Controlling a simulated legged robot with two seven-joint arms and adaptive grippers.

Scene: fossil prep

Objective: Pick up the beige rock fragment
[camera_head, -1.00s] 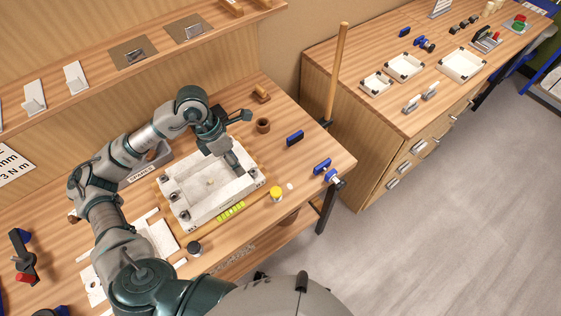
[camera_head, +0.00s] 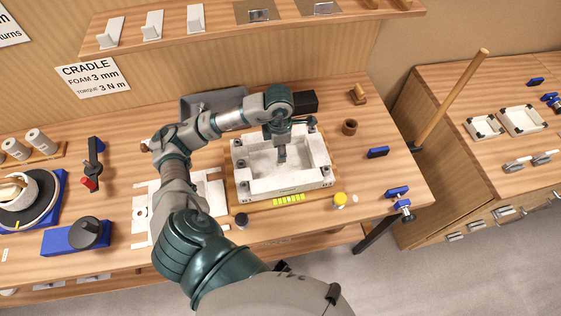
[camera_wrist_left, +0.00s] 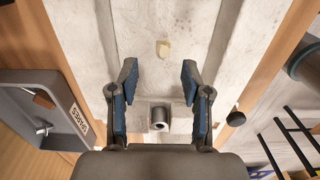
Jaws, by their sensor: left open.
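In the head view the left gripper (camera_head: 282,155) points down inside the box. My right gripper is in neither view.
The box has raised walls and dark corner fittings. A brown cup (camera_head: 349,127), a blue block (camera_head: 378,152) and a yellow-capped jar (camera_head: 340,199) stand to the right. A dark knob (camera_head: 241,220) is in front.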

